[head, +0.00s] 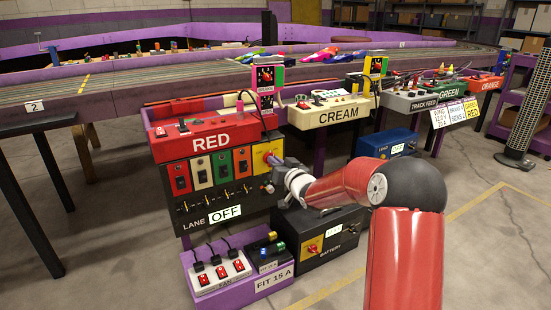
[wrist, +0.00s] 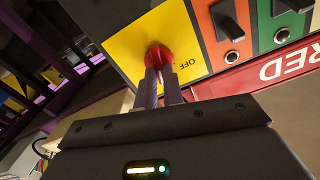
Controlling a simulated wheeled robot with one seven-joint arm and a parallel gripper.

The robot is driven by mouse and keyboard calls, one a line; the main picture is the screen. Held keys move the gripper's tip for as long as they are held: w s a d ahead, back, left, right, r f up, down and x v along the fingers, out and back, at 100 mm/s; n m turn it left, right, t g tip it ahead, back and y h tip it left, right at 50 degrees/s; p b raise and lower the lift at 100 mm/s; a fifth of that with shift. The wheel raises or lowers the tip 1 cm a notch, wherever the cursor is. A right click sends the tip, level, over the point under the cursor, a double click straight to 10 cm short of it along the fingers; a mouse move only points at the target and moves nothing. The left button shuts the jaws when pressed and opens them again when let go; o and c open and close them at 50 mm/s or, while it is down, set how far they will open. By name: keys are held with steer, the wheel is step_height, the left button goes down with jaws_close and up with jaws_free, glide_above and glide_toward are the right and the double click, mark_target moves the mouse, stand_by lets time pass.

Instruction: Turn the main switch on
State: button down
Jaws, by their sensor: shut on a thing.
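The main switch is a red knob (wrist: 160,57) on a yellow plate (wrist: 125,45) with the word OFF printed beside it. The same yellow plate (head: 262,153) shows in the head view at the right end of the RED station's front panel. My gripper (wrist: 161,82) is shut on the red knob, its two fingers reaching straight up to the plate in the wrist view. In the head view my gripper (head: 275,176) stands at the panel and partly hides the plate. The knob's exact angle is hard to tell.
Coloured toggle switches sit beside the plate. A lane sign (head: 225,213) reads OFF. Below are a battery box (head: 325,250) with its own red knob on yellow, and a power strip (head: 220,274). A blue box (head: 390,143) stands behind my arm.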

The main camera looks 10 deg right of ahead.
steer(key=m+p, duration=0.2)
steer(key=m, duration=0.3)
steer(key=shift+d+f+m+p, duration=0.1)
steer(key=shift+m+p, duration=0.2)
steer(key=shift+m, duration=0.1)
stand_by(0.4)
steer(key=c, duration=1.5)
jaws_free()
steer(key=v, duration=0.7)
steer(key=shift+s+d, duration=0.15)
steer(key=shift+s, duration=0.2)
